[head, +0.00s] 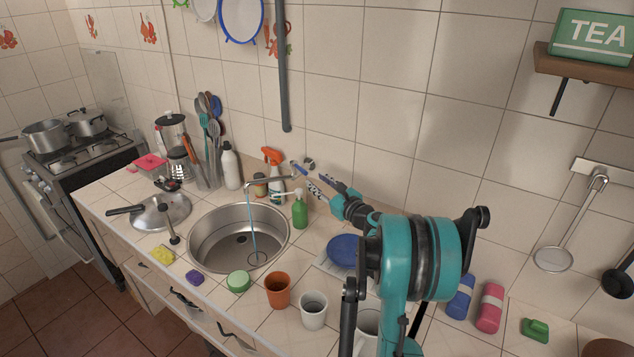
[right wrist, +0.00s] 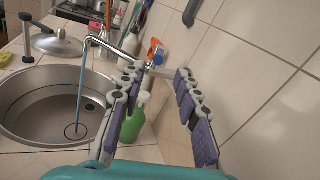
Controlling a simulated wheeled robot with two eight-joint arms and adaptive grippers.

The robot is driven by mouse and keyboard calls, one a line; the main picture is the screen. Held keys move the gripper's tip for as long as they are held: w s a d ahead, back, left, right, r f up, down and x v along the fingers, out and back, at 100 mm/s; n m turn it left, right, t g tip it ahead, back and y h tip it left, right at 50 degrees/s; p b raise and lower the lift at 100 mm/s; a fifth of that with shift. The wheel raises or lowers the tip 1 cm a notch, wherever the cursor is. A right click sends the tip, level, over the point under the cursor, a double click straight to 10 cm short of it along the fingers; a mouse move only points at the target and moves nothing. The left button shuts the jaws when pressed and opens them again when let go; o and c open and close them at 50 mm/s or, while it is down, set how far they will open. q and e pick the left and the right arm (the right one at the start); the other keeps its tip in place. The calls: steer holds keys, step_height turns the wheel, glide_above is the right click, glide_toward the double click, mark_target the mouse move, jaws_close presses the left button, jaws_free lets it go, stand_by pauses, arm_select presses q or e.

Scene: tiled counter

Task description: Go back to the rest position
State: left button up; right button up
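My right arm is teal and black and reaches across the right half of the head view toward the tap. Its gripper (head: 313,184) is near the wall, to the right of the tap (head: 270,183). In the right wrist view the two fingers of the gripper (right wrist: 158,115) are spread apart with nothing between them. A green bottle (right wrist: 131,128) shows behind the left finger; it also stands beside the sink in the head view (head: 299,211). Water runs from the tap into the round sink (head: 205,255). My left gripper is not in view.
An orange cup (head: 278,290), a white cup (head: 313,310), a green sponge (head: 238,281) and a blue plate (head: 343,250) lie near the sink. A spray bottle (head: 272,172) stands behind it. A pan lid (head: 161,211) lies left. The tiled wall is close behind the gripper.

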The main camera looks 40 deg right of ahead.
stand_by(0.3)
steer(key=s+a+f+n+g+y+b, duration=0.1)
steer(key=a+n+g, duration=0.1)
steer(key=a+n, duration=0.5)
steer(key=s+a+f+n+g+y+b, duration=0.1)
steer(key=a+n+g+y, duration=0.15)
steer(key=a, duration=0.85)
steer(key=s+a+f+n+g+y, duration=0.1)
steer(key=a+n, duration=0.5)
steer(key=a, duration=0.3)
steer(key=s+a+f+n+g+h+b, duration=0.1)
steer(key=s+a+f+n, duration=0.2)
steer(key=s+n, duration=0.3)
steer(key=s+a+f+n+g+b, duration=0.1)
steer(key=s+a+f+n+g, duration=0.1)
steer(key=s+a+f+n, duration=0.2)
steer(key=s+a+f+n+g+h+b, duration=0.1)
steer(key=s+a+f+n+g, duration=0.1)
steer(key=s+n, duration=0.6)
steer(key=s+a+f, duration=0.1)
steer(key=s+a, duration=0.1)
steer(key=s, duration=0.1)
steer(key=shift+a+f+h, duration=0.3)
steer(key=shift+h, duration=0.05)
steer(key=shift+o, duration=1.2)
steer(key=shift+s+d+f+n+g, duration=0.1)
steer(key=shift+s+f+n+g, duration=0.25)
steer(key=shift+n, duration=0.3)
